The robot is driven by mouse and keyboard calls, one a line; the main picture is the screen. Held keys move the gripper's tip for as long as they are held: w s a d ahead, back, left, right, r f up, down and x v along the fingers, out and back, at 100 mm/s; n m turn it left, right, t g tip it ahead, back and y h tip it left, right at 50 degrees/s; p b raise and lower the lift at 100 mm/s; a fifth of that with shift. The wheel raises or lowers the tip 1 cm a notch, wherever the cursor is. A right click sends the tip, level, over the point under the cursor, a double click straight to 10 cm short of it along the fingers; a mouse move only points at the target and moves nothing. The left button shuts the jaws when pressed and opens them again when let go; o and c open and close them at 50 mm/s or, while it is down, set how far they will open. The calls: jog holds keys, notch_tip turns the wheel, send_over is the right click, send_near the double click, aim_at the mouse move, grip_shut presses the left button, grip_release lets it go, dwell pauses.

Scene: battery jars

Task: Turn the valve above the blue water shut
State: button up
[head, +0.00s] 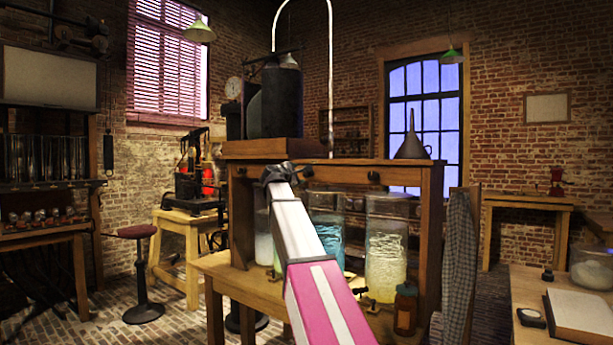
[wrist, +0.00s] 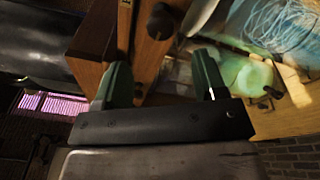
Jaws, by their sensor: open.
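The blue water (head: 329,240) is in a glass jar in the middle of the wooden cabinet, partly hidden by my arm. It also shows at the upper right of the wrist view (wrist: 270,25). A dark round valve knob (head: 307,171) is on the cabinet's top rail above that jar. In the wrist view the knob (wrist: 162,20) lies beyond my fingertips, apart from them. My gripper (head: 276,172) is at the cabinet front, left of that knob. In the wrist view its green fingers (wrist: 160,77) are open with nothing held between them.
A second knob (head: 374,177) sits above the jar of yellowish liquid (head: 386,255). A dark tank (head: 282,98) and a funnel (head: 411,140) stand on the cabinet top. A brown bottle (head: 405,310) stands before the jars. A grey cloth (head: 458,255) hangs at the right.

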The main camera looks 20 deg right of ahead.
aim_at(305, 174)
jog(key=x, duration=0.9)
jog(key=shift+w+d, duration=0.2)
jog(key=shift+w, duration=0.05)
jog(key=c, duration=0.9)
